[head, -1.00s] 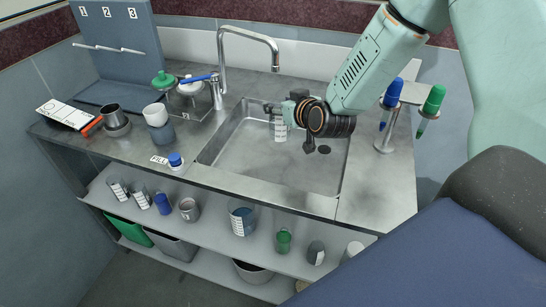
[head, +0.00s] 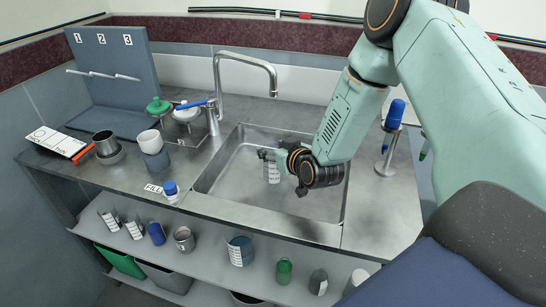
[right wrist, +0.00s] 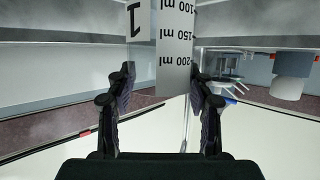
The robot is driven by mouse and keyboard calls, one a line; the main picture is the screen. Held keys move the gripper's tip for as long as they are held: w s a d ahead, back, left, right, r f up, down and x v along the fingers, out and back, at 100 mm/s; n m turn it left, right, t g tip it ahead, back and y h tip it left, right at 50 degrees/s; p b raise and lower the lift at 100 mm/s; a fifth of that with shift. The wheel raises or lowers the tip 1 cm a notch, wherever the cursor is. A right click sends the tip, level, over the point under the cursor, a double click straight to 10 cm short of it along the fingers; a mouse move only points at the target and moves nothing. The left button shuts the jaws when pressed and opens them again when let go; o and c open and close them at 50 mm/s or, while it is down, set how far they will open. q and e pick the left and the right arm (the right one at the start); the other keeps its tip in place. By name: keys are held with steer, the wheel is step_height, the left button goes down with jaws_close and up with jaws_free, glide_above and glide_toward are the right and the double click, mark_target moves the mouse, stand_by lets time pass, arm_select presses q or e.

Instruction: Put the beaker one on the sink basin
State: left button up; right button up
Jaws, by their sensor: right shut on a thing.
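Beaker one (head: 272,172) is a pale cup-like vessel with dark markings. In the right wrist view it (right wrist: 175,52) shows a "1" label and a millilitre scale, upside down in that picture. My right gripper (head: 272,155) is shut on it, with a finger on each side; the fingers show in the wrist view (right wrist: 160,100). The beaker appears within the outline of the sink basin (head: 228,183), a grey metal recess. I cannot tell whether its base touches the basin floor. My left gripper is not in view.
A tap (head: 275,75) arches over the back of the basin. A white cup (head: 149,140) and a metal cup (head: 104,142) stand left on the counter. A stand with a blue-capped tube (head: 395,113) is to the right. Vessels fill the shelf (head: 205,258) below.

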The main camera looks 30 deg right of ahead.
steer(key=shift+d+f, duration=0.1)
steer(key=shift+f, duration=0.85)
steer(key=shift+w+f, duration=0.2)
steer(key=shift+f, duration=0.1)
steer(key=shift+r, duration=0.1)
steer(key=shift+s+f+b, duration=0.15)
steer(key=shift+f+b, duration=0.05)
steer(key=shift+b, duration=0.15)
steer(key=o, duration=1.2)
steer(key=shift+f, duration=0.1)
